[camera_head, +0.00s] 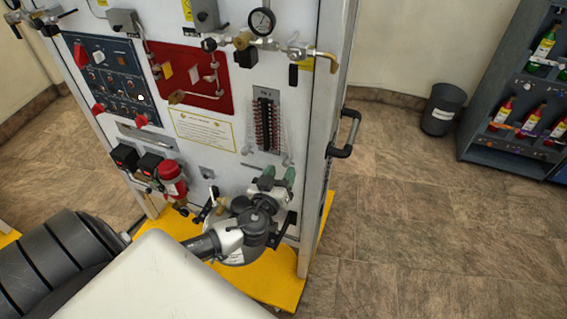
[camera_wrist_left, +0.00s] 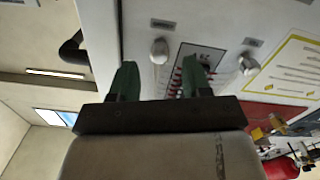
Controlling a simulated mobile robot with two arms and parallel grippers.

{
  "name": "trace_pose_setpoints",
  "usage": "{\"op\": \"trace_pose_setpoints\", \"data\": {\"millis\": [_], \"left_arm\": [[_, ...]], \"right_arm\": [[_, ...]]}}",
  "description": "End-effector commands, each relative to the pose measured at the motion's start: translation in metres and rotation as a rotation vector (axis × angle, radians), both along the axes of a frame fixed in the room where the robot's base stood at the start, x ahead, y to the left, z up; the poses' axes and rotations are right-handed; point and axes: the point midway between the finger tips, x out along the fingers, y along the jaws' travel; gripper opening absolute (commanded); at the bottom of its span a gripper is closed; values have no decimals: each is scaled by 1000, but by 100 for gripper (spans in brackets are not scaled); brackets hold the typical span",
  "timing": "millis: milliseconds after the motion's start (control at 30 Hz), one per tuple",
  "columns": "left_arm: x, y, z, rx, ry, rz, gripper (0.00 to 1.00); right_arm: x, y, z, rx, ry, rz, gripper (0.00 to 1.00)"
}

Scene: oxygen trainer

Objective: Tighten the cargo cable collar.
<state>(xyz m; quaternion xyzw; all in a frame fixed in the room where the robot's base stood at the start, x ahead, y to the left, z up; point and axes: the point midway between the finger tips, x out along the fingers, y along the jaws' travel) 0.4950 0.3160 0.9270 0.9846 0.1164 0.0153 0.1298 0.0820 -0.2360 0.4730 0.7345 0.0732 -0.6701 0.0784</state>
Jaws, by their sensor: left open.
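My left gripper (camera_head: 277,181) is in front of the lower part of the white trainer panel (camera_head: 292,119). Its green fingers are apart, with nothing seen between them. In the left wrist view the open gripper (camera_wrist_left: 162,85) faces the panel, below a block with a row of red parts (camera_wrist_left: 181,80). A pale round knob (camera_wrist_left: 160,50) and a second one (camera_wrist_left: 248,63) show on either side of that block. I cannot tell which fitting is the cargo cable collar; my gripper and wrist hide part of the lower panel. My right gripper is not in view.
A red cylinder-shaped fitting (camera_head: 172,180) and black boxes (camera_head: 124,155) stick out left of my gripper. A black handle (camera_head: 345,134) is on the panel's right side. The yellow base (camera_head: 288,285) lies below. The floor at right is clear up to a bin (camera_head: 442,109) and a bottle shelf (camera_head: 500,80).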

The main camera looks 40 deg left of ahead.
Motion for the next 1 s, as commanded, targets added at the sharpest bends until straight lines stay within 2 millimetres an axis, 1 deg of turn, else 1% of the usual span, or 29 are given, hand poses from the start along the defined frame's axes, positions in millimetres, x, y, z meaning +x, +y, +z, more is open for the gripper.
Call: {"op": "trace_pose_setpoints", "data": {"millis": [33, 200, 533, 833, 867, 1000], "left_arm": [[8, 2, 2, 0, -2, 1, 48], [21, 5, 0, 0, 0, 1, 48], [24, 6, -1, -1, 1, 1, 48], [23, 6, -1, -1, 1, 1, 2], [23, 6, -1, -1, 1, 1, 0], [23, 6, -1, 4, 2, 1, 0]], "right_arm": [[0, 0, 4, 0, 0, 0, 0], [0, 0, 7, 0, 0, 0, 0], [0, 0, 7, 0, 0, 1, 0], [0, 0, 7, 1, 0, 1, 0], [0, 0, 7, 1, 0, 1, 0], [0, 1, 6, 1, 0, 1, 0]]}}
